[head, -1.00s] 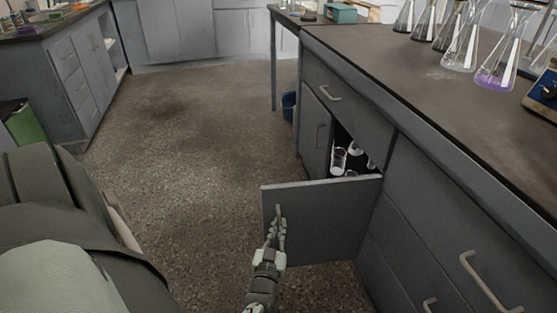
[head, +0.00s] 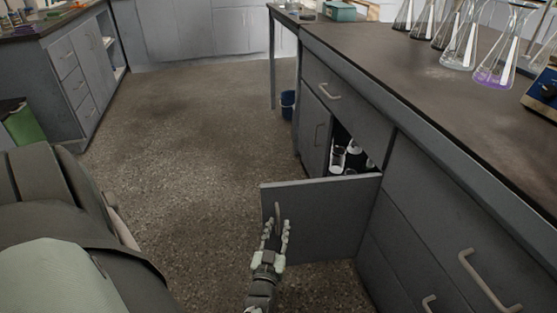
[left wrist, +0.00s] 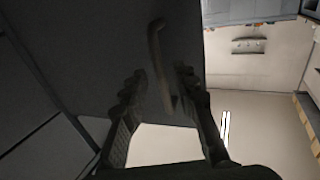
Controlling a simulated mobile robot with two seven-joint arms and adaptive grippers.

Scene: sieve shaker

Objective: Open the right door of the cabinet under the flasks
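The cabinet's right door (head: 325,220) stands swung out wide from the grey cabinet, roughly square to its front. Its handle (head: 277,217) is a pale upright bar near the free edge. My left gripper (head: 276,228) is at this handle with its fingers spread. In the left wrist view the two fingers (left wrist: 163,78) are apart, with the handle (left wrist: 157,45) between them and a gap visible beside it. The left door (head: 315,130) is shut. Glassware (head: 338,160) shows inside the cabinet opening. Flasks (head: 462,42) stand on the counter above. My right gripper is not in view.
The dark counter (head: 400,60) overhangs the cabinet. Drawers with handles (head: 485,280) lie right of the open door. A blue bin (head: 288,105) stands beyond the cabinet. The speckled floor (head: 190,130) on the left is clear up to another cabinet (head: 75,75).

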